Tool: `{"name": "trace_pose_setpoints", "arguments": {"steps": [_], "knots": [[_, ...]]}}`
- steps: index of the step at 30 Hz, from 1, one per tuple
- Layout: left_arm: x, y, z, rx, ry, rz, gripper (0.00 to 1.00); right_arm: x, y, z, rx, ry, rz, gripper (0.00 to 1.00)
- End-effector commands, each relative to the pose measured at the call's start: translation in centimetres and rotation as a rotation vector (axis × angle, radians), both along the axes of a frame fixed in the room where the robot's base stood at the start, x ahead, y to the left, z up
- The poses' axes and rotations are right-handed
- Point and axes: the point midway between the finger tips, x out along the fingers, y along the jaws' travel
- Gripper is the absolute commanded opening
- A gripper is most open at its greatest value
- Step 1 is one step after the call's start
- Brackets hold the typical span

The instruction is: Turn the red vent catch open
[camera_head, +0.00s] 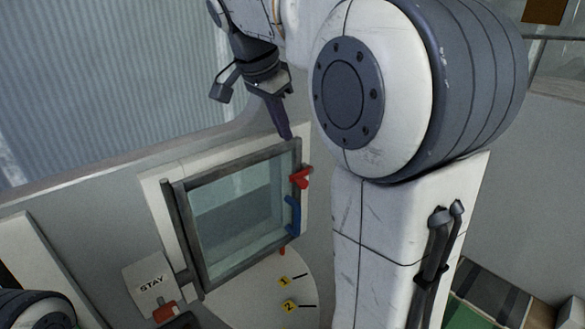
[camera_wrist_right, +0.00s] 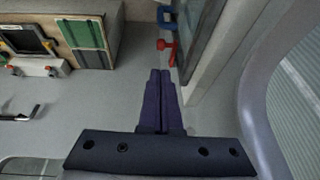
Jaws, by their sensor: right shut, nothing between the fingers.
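The red vent catch (camera_head: 301,178) sits on the right edge of the dark-framed vent window (camera_head: 236,212), near its upper corner. In the right wrist view the red catch (camera_wrist_right: 168,48) shows just beyond my fingertips. My right gripper (camera_head: 288,136) is shut and empty, pointing down above the window's upper right corner. In the wrist view its fingertips (camera_wrist_right: 160,76) lie side by side, short of the catch; contact is not visible. A blue catch (camera_head: 293,216) is lower on the same edge. My left gripper is not in view.
Yellow markers 1 (camera_head: 285,282) and 2 (camera_head: 290,306) lie on a pale round surface below. My large white right arm blocks the view right of the window. A green-striped panel (camera_wrist_right: 88,42) shows in the wrist view.

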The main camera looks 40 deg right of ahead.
Motion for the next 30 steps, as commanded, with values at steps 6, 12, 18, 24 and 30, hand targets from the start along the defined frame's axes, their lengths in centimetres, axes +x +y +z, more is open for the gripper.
{"name": "trace_pose_setpoints", "arguments": {"steps": [6, 12, 18, 24, 30], "knots": [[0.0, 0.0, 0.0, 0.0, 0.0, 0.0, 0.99, 0.0, 0.0, -0.2, 0.001, 0.001, 0.004, 0.0], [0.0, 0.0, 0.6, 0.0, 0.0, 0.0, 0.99, 0.2, -0.8, -2.2, 0.002, 0.005, 0.004, 0.0], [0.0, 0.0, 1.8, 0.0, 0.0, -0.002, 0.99, 0.6, -2.4, -6.0, 0.002, 0.007, 0.004, 0.0], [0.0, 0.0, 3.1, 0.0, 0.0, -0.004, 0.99, 1.0, -3.9, -9.7, 0.003, 0.007, 0.005, 0.0], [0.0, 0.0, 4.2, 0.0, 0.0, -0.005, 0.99, 1.4, -4.8, -12.1, 0.002, 0.003, 0.007, 0.0]]}}
